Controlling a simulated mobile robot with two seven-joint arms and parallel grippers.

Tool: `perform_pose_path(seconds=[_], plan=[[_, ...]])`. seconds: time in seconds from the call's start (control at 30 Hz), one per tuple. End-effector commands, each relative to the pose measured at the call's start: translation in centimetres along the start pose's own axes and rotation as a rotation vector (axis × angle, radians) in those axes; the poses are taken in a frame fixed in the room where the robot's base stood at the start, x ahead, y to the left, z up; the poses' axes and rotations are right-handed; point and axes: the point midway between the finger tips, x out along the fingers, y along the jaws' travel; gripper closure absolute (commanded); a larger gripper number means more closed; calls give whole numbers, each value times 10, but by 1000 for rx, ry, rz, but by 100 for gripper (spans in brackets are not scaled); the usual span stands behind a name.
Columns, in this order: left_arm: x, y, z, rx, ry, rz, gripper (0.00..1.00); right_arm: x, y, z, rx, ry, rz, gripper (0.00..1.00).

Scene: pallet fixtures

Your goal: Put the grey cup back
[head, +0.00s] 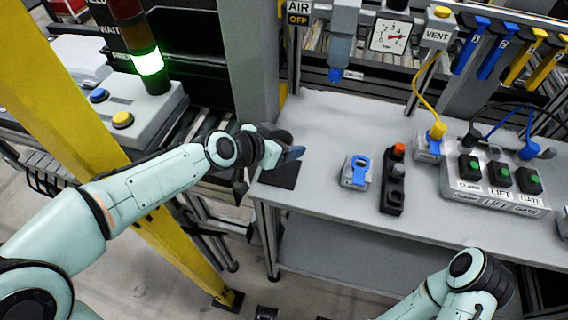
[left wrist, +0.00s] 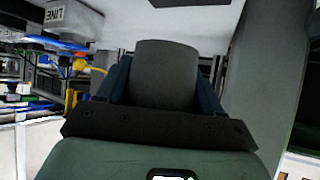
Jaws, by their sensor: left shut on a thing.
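My left gripper (head: 291,153) is over the left end of the grey workbench, by a black square mat (head: 279,175). In the left wrist view the grey cup (left wrist: 166,72) sits between the two dark blue fingers (left wrist: 165,88), and the gripper is shut on it. In the head view the cup is mostly hidden by the gripper. A black rack (head: 391,206) stands further right on the bench, with an orange-topped piece (head: 398,150) and a grey piece (head: 397,170) in it. My right arm shows at the bottom right; its gripper is out of view.
A grey block with a blue handle (head: 356,171) stands between the mat and the rack. A control box (head: 495,185) with several green buttons is at the right. A grey post (head: 247,60) and a yellow post (head: 75,110) stand near my left arm.

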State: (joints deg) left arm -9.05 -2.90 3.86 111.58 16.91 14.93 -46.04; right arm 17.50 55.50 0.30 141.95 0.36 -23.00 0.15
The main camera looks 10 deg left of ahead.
Motion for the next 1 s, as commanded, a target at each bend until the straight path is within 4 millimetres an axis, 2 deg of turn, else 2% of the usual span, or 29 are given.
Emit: perform_pose_path(seconds=[0.03, 0.2, 0.47, 0.97, 1.0], plan=[[6, 0, 9, -1, 0, 0, 68, 6, 1, -2, -1, 6, -1, 44], [13, 0, 18, 0, 1, 0, 68, 10, 1, -7, -2, 20, -4, 44], [34, 0, 50, -1, 0, 0, 68, 29, 4, -19, -6, 50, -12, 44], [36, 0, 53, 0, 2, -1, 68, 32, 4, -24, -6, 65, -13, 44], [36, 0, 53, 0, 2, -1, 31, 32, 4, -25, -6, 68, -13, 44]])
